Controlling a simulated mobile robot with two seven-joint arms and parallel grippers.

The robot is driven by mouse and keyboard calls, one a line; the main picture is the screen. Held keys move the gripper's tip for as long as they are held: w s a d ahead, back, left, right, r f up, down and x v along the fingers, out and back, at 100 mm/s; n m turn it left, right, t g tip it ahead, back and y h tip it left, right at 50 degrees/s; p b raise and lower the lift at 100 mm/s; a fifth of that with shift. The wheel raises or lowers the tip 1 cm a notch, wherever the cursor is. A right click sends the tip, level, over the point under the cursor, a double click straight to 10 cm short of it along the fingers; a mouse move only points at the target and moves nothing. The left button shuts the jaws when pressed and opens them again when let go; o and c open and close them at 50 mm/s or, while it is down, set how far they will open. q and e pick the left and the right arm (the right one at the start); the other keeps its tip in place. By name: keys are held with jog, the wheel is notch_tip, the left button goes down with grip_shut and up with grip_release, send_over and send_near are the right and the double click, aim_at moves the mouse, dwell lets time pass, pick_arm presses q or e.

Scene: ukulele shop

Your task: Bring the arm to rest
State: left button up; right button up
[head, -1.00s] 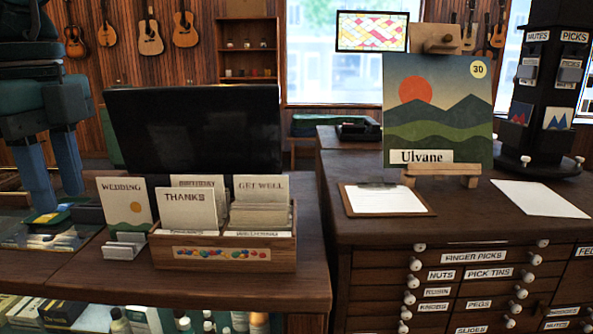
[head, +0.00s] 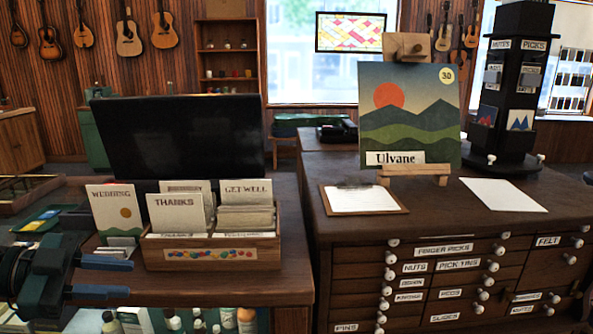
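My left gripper (head: 131,279) is at the lower left of the head view, in front of the counter. It is turned sideways, with its two blue-grey fingers pointing right. The fingers are apart and nothing is between them. They are left of the wooden card box (head: 209,254) and seem not to touch it. My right gripper is not in view.
The card box holds THANKS and GET WELL cards on the left counter (head: 285,262), beside a WEDDING card (head: 115,209) and a dark screen (head: 180,137). A drawer cabinet (head: 323,252) stands right, bearing a clipboard (head: 362,199) and landscape picture (head: 408,115).

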pick_arm(q)
notch_tip(320, 180, down, 17)
jog(key=s+d+n+t+y+p, duration=0.2)
jog(key=n+t+y, duration=0.4)
jog(key=n+t, duration=0.35)
jog(key=s+d+f+n+g+y+p, duration=0.1)
jog(key=s+d+f+n+g+y, duration=0.2)
jog(key=s+d+f, duration=0.8)
jog(key=d+f+n+g, duration=0.1)
jog(key=d+n, duration=0.1)
jog(key=d, duration=0.1)
jog(key=shift+f+g+y+p, duration=0.3)
jog(key=shift+g+y+p, duration=0.05)
jog(key=shift+y+p, duration=0.05)
